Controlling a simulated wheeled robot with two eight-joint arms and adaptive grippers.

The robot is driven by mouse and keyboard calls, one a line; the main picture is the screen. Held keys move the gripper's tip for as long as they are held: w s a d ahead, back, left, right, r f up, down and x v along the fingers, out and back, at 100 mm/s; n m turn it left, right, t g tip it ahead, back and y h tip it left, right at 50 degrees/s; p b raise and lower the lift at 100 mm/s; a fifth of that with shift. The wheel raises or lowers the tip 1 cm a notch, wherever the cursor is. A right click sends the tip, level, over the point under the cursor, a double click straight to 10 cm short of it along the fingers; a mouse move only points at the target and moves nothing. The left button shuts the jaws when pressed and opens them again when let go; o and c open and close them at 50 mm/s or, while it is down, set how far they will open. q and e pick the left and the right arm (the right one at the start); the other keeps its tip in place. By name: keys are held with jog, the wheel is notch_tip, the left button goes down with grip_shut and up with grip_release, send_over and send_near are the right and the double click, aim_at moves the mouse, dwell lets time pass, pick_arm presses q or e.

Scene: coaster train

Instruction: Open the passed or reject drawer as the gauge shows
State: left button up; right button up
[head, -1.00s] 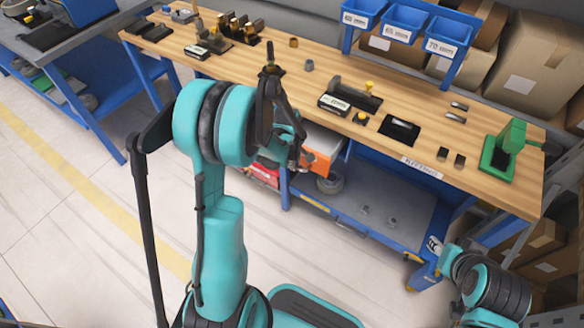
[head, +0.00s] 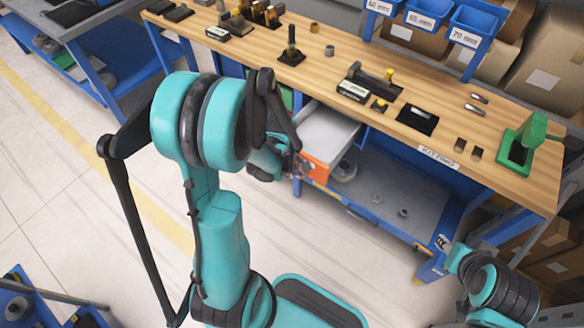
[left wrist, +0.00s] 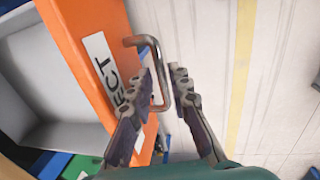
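The reject drawer has an orange front (head: 316,167) and a grey inside (head: 328,132). It stands pulled out below the bench. In the left wrist view its front (left wrist: 88,62) bears a white label ending in "ECT". My left gripper (left wrist: 162,75) is at its metal handle (left wrist: 160,85), one finger inside the loop and one outside, with a gap beside the bar. A green front (head: 287,98), partly behind my left arm, shows to the left. A black gauge-like stand (head: 291,50) is on the bench; its reading is too small to tell. My right gripper (head: 443,243) is small and unclear at the lower right.
The wooden bench (head: 460,105) carries a labelled black fixture (head: 353,90), a black pad (head: 417,119) and a green press (head: 522,140). Blue bins (head: 428,17) stand behind it.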

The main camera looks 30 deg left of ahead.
pick_arm(q)
notch_tip(320, 180, up, 12)
jog(key=s, duration=0.2)
dwell(0.5)
jog(key=shift+s+f, duration=0.1)
dwell(0.3)
jog(key=s+d+r+m+t, duration=0.2)
jog(key=d+m, duration=0.3)
jog(key=m, duration=0.3)
jog(key=s+d+r+m+t, duration=0.3)
jog(key=d+m, duration=0.3)
jog(key=m, duration=0.3)
jog(key=shift+s+d+r, duration=0.15)
jog(key=shift+s+r, duration=0.4)
jog(key=shift+s, duration=0.3)
